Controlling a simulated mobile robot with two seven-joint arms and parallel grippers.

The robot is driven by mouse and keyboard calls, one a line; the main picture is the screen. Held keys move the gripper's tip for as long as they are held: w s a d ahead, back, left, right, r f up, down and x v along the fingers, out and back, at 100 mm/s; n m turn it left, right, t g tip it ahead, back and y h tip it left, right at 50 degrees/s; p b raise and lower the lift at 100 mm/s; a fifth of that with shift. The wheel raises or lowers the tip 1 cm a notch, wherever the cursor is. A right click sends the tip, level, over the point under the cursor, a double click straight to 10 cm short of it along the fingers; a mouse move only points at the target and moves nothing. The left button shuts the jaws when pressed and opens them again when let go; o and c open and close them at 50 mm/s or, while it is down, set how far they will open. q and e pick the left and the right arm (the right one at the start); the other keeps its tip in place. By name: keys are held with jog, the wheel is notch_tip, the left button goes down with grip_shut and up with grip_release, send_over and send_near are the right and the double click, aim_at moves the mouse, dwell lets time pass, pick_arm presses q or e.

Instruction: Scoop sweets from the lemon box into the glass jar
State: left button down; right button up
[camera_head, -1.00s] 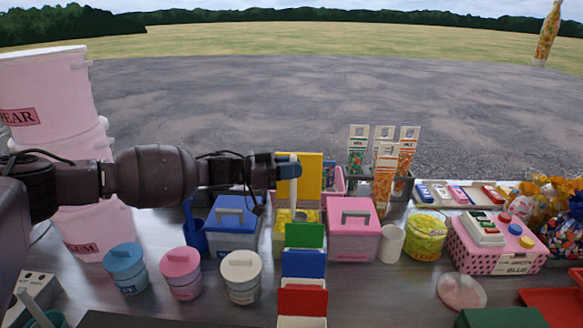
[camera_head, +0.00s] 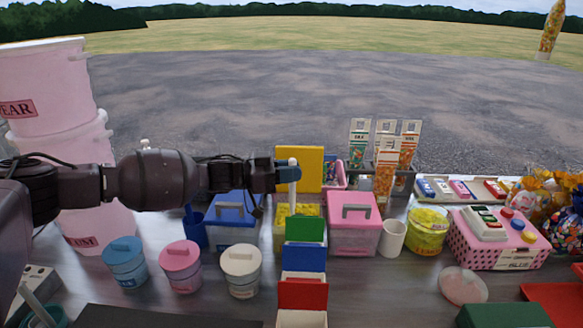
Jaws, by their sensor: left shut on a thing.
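The lemon box (camera_head: 312,236) is yellow and stands at mid-table with its yellow lid (camera_head: 312,160) raised behind it. My left gripper (camera_head: 287,176) is in front of the lid, above the box. It is shut on the pale upright handle of a scoop (camera_head: 293,172). The scoop's lower end goes down toward the yellow sweets and is hard to make out. A round clear, pinkish piece (camera_head: 463,286) lies at the front right; I cannot tell whether it is part of the glass jar. No glass jar shows clearly. My right gripper is not in view.
A blue box (camera_head: 231,236) and a pink box (camera_head: 353,240) flank the lemon box closely. Green, blue and red lids (camera_head: 303,294) stand in front. Small tubs (camera_head: 181,268) are front left, a white cup (camera_head: 392,238) and yellow tub (camera_head: 427,233) right. Tall pink buckets (camera_head: 50,90) rise left.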

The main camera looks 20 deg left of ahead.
aim_at(290, 159)
pick_arm(q)
jog(key=shift+f, duration=0.55)
jog(key=shift+s+f, duration=0.2)
jog(key=shift+f, duration=0.4)
jog(key=shift+w+r, duration=0.1)
jog(key=shift+r, duration=0.5)
notch_tip(290, 159, up, 2)
jog(key=shift+a+r+p, duration=0.1)
jog(key=shift+a+p, duration=0.05)
jog(key=shift+p, duration=0.6)
jog(key=shift+r+p, duration=0.75)
jog(key=shift+r, duration=0.45)
jog(key=shift+r+p, duration=0.7)
jog(key=shift+r, duration=0.25)
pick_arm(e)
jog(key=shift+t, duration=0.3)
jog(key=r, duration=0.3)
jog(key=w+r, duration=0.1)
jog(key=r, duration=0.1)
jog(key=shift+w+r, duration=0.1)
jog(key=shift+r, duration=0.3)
